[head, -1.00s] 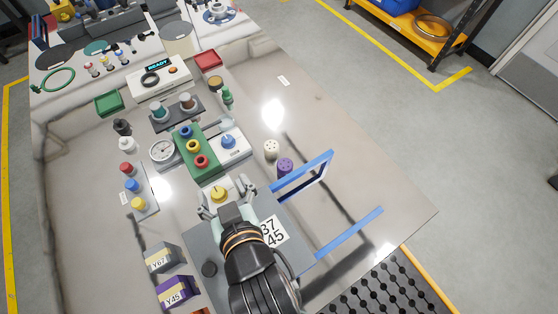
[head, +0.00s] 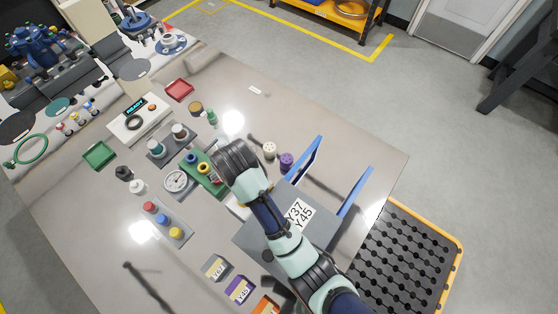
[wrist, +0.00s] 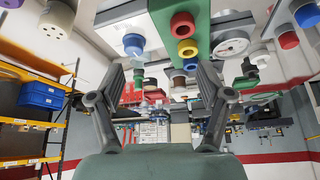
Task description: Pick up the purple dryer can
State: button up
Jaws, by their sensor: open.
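The purple dryer can (head: 286,160) stands upright on the table in the head view, just left of a blue frame (head: 304,162) and right of a white can (head: 269,150). In the wrist view, which looks upside down, the white can (wrist: 57,18) is at the upper left, and a purple patch at the left edge may be the dryer can, cut off. My gripper (wrist: 160,75) is open and empty in the wrist view. In the head view my wrist is over the green block, left of the purple can, and hides the fingers.
The green block (head: 217,186) with coloured rings lies beneath my wrist. A gauge (head: 176,181) and bottles stand left. A second blue bar (head: 356,191) rises at the right.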

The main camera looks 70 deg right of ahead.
jog(key=s+d+f+m+g+y+p, duration=0.1)
jog(key=s+d+g, duration=0.15)
jog(key=d, duration=0.25)
jog(key=s+d+f+m+g, duration=0.1)
jog(key=s+d+f+m, duration=0.1)
jog(key=s+d, duration=0.3)
jog(key=m+g+y+p, duration=0.1)
jog(key=m+g+y, duration=0.1)
send_over(287, 158)
jog(key=shift+s+d+f+t, duration=0.15)
jog(key=shift+d+f+t, duration=0.15)
jog(key=shift+f, duration=0.35)
jog(key=f+b, duration=0.1)
jog(key=f, duration=0.1)
jog(key=f+b, duration=0.1)
jog(key=f, duration=0.2)
jog(key=f+b, duration=0.1)
jog(key=f, duration=0.2)
jog(key=shift+w+a+f, duration=0.1)
jog(key=shift+w+a, duration=0.15)
jog(key=shift+a, duration=0.05)
jog(key=shift+c, duration=0.2)
jog(key=c, duration=1.3)
jog(key=shift+o, duration=0.2)
jog(key=shift+r, duration=0.25)
notch_tip(287, 158, up, 20)
jog(key=p, duration=1)
